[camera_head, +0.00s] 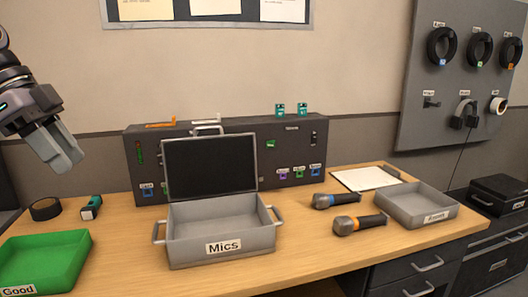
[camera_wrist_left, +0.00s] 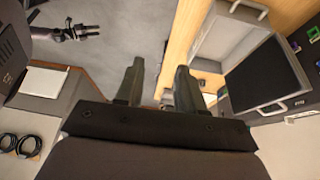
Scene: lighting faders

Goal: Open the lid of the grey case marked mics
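The grey case (camera_head: 222,247) labelled Mics stands on the wooden table with its front facing me. Its lid (camera_head: 209,165), dark on the inside, is raised upright at the back, so the case is open and its visible inside looks empty. My left gripper (camera_head: 69,163) is in the air at the upper left, well away from the case, with nothing in it. In the left wrist view, its two fingers (camera_wrist_left: 158,68) are apart, and the case (camera_wrist_left: 222,38) and lid (camera_wrist_left: 265,75) show at the upper right.
Two microphones (camera_head: 360,223) lie right of the case, near a grey tray (camera_head: 440,222) and white paper (camera_head: 365,178). A green tray (camera_head: 45,262), black tape roll (camera_head: 46,208) and small green-and-black item (camera_head: 91,207) are at left. A dark fader panel (camera_head: 290,148) stands behind the case.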

